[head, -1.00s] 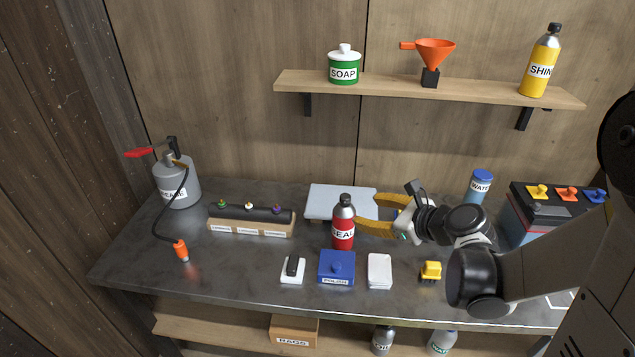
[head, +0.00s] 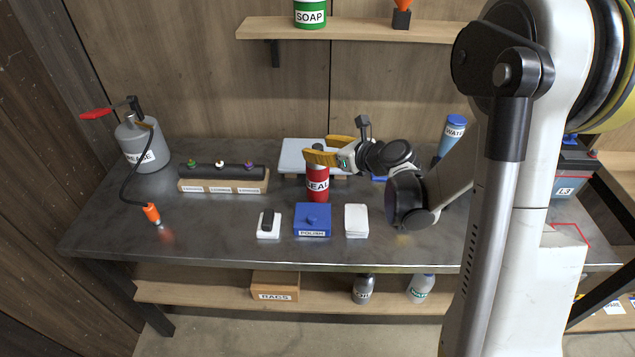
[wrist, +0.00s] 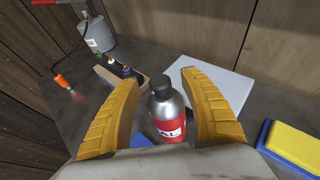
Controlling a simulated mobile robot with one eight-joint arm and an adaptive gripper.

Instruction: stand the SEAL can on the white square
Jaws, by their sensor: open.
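The SEAL can (head: 318,188), red with a grey shoulder and dark cap, stands upright on the metal bench. It also shows in the wrist view (wrist: 168,113). My gripper (head: 318,150) is open around the can's upper part. In the head view its near finger crosses in front of the can's shoulder. In the wrist view the can stands between the two yellow fingers (wrist: 158,78), with a gap visible on the right side; contact on the left I cannot tell. I cannot make out the white square now; my arm covers the bench's right part.
A pale raised plate (head: 291,147) lies behind the can. A blue POLISH tin (head: 313,222), a white pad (head: 356,221) and a white block with a black top (head: 268,224) stand in front.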

